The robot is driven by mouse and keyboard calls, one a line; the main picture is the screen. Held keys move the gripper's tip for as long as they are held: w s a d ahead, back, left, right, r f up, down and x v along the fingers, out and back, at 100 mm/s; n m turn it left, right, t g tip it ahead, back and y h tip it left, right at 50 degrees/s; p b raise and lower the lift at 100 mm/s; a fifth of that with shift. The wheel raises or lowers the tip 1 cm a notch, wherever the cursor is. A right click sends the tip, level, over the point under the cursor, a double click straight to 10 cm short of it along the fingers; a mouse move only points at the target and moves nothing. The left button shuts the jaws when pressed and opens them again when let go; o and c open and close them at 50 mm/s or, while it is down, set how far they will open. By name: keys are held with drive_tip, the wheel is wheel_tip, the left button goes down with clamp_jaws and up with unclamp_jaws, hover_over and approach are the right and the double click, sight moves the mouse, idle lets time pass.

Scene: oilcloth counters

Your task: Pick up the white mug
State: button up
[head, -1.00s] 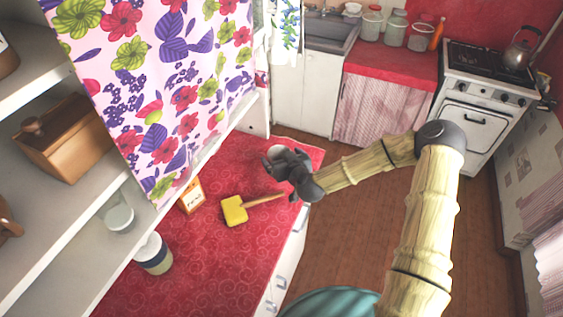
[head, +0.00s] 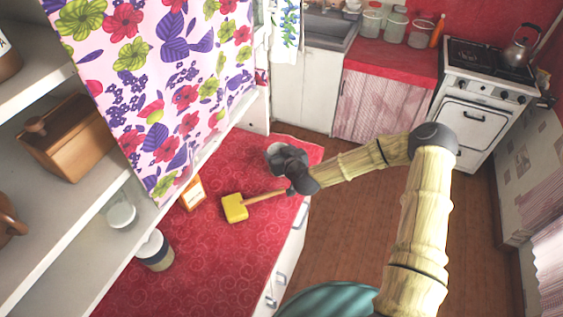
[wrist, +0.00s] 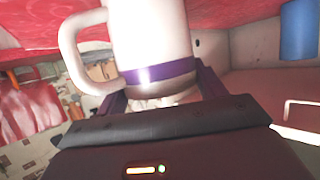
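The white mug (wrist: 152,45) has a purple band near its rim, and its handle points left in the wrist view. It fills the middle of that view, in front of my gripper (wrist: 160,92), whose two dark fingers stand wide apart, one at each side of the mug's rim. I cannot tell if either finger touches it. In the head view the mug (head: 274,149) is at the far end of the red counter, partly hidden by my gripper (head: 283,161).
A yellow-headed mallet (head: 234,208) lies near my gripper on the red counter (head: 190,260). A small orange and white box (head: 192,193) and a striped canister (head: 155,251) stand along the shelf side. A blue object (wrist: 299,30) shows at right in the wrist view.

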drive_tip(key=shift+c, duration=1.1)
drive_tip(key=shift+r, duration=0.2)
wheel_tip(320, 180, up, 10)
drive_tip(key=b, duration=0.2)
drive_tip(key=shift+f, duration=0.15)
